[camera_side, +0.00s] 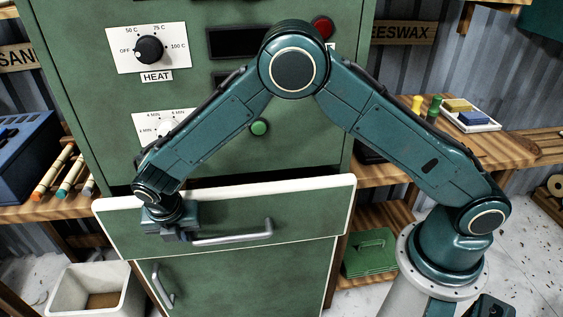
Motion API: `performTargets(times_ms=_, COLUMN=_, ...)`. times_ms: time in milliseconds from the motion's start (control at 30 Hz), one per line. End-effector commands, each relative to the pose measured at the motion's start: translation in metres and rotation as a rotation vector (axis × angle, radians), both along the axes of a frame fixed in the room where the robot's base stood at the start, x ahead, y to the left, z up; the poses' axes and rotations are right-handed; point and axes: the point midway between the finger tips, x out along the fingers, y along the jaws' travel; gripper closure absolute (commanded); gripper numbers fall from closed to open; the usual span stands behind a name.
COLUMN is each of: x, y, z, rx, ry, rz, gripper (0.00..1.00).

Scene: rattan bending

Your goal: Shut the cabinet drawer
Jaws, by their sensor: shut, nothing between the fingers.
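The cabinet drawer (305,205) has a green front with a white edge. It stands out from the green cabinet (350,115), with a dark gap above its top edge, so it is partly open. Its metal bar handle (240,236) runs across the lower middle of the front. My gripper (172,236) is in front of the left part of the drawer front, beside the left end of the handle. It is shut with nothing in it. The fingertips are small and partly hidden, and I cannot tell whether they touch the drawer front.
Below the drawer is a cabinet door (240,285) with its own handle (162,285). Above are a heat dial (149,49), a green button (259,127) and a red button (322,27). A white bin (70,280) stands lower left, a green box (370,253) lower right.

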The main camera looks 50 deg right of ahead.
Motion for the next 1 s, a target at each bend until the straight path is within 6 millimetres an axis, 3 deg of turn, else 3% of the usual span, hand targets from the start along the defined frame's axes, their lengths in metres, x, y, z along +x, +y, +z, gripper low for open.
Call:
performTargets(times_ms=267, x=-0.006, y=0.006, z=0.000, rx=0.000, ry=0.000, rz=0.002, gripper=1.00)
performTargets(times_ms=533, x=-0.029, y=0.029, z=0.000, rx=-0.001, ry=0.001, rz=0.004, gripper=1.00)
performTargets(times_ms=1000, x=-0.042, y=0.042, z=0.076, rx=0.002, ry=-0.002, rz=0.001, gripper=1.00)
